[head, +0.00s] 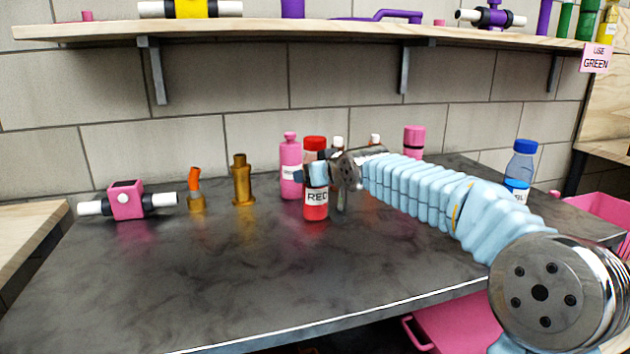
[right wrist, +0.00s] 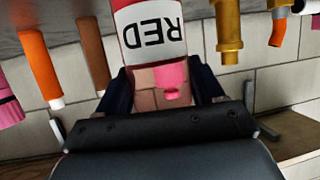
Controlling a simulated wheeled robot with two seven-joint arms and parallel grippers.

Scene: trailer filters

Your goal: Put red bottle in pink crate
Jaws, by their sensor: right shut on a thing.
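The red bottle (head: 316,206) has a red cap, a white label reading RED and a red lower part. It is upright at the middle of the dark counter; I cannot tell whether its base touches the counter. My right gripper (head: 318,173) is shut around its upper part, just below the cap. In the right wrist view the bottle (right wrist: 150,35) appears upside down between the fingers (right wrist: 163,90), its cap hidden. A pink crate (head: 600,208) stands beyond the counter's right end, partly cut off. Another pink container (head: 455,328) is below the counter's front edge. My left gripper is not in view.
A pink bottle (head: 290,165) stands just behind and left of the red one. A brass fitting (head: 243,182), an orange-topped fitting (head: 196,190) and a pink filter part (head: 126,202) stand left. A blue-capped bottle (head: 521,165) stands right. The counter's front left is clear.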

